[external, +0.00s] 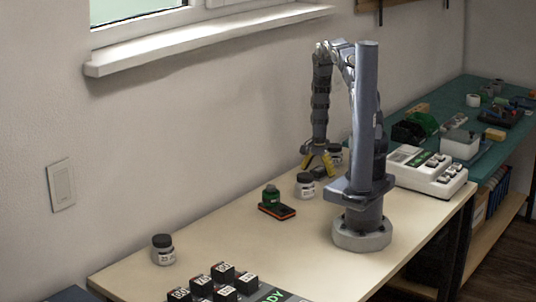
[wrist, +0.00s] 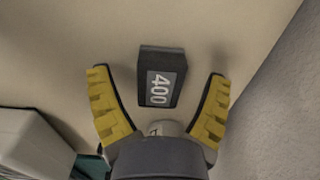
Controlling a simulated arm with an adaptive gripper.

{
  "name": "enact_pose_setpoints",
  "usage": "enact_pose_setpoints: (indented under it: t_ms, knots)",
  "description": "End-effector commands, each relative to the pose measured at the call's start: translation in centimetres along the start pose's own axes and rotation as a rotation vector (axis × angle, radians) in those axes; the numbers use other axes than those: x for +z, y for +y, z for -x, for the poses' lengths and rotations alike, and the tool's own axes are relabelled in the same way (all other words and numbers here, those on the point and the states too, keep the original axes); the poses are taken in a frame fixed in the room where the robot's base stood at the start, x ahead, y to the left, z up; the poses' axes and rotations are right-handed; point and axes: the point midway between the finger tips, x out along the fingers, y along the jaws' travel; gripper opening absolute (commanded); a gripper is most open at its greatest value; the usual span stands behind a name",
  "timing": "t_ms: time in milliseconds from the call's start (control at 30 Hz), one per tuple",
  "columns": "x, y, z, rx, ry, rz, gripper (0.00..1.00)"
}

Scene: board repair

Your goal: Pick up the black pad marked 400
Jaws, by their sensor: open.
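The black pad marked 400 (wrist: 161,80) lies on the pale table in the wrist view, its white label facing up. My gripper (wrist: 158,74) is open, with one yellow finger on each side of the pad and gaps on both sides. The fingers do not appear to touch it. In the external view my gripper (external: 318,160) points down near the wall at the back of the table. A small dark shape (external: 318,172) below the fingers looks like the pad, but its mark cannot be read there.
One jar (external: 305,186) stands close in front of the gripper and another (external: 335,153) just behind it. A white device (external: 428,172) stands to the right. Several black marked cubes (external: 222,272) sit at the front.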

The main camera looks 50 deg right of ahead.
Motion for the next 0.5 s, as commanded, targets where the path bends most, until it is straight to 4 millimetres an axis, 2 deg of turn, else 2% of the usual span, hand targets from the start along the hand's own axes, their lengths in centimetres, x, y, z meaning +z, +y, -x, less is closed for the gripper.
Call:
enact_pose_setpoints:
  t_ms: [67, 100, 167, 200, 233, 267, 500]
  knots:
    - [-0.03, -0.02, 0.05, -0.001, 0.001, 0.0, 0.79]
    - [-0.03, -0.02, 0.06, -0.001, 0.001, 0.0, 0.74]
    - [-0.03, -0.03, 0.07, -0.001, 0.001, 0.0, 0.49]
    - [-0.03, -0.03, 0.08, -0.001, 0.001, 0.0, 0.32]
    - [-0.03, -0.03, 0.08, -0.001, 0.001, 0.0, 0.19]
    - [-0.03, -0.03, 0.08, -0.001, 0.001, 0.0, 0.16]
    - [-0.03, -0.04, 0.09, -0.001, 0.001, 0.0, 0.15]
